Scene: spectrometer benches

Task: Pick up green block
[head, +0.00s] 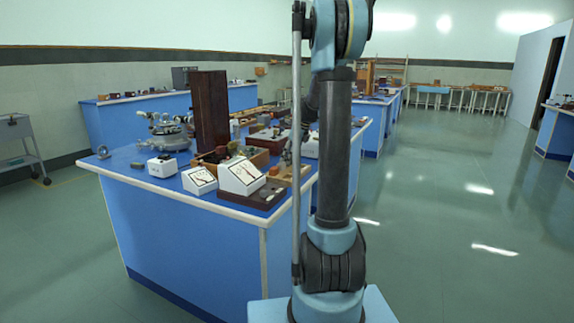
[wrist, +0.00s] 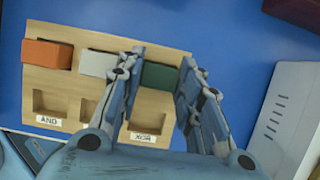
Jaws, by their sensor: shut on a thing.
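In the wrist view, the green block (wrist: 158,76) sits at the right end of the top row of a light wooden tray (wrist: 60,84). My gripper (wrist: 162,62) has one finger on each side of it and is shut on it. The block appears level with the tray; I cannot tell whether it is lifted. An orange block (wrist: 47,54) and a white block (wrist: 98,64) stand to its left in the same row. In the head view I cannot make out the green block, and my arm covers part of the bench.
Below the row, the tray has empty recesses with labels "AND" (wrist: 49,120) and "XOR" (wrist: 142,138). A white box (wrist: 277,120) stands to the right. In the head view, instruments and a tall brown panel (head: 209,110) crowd the blue bench (head: 190,235).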

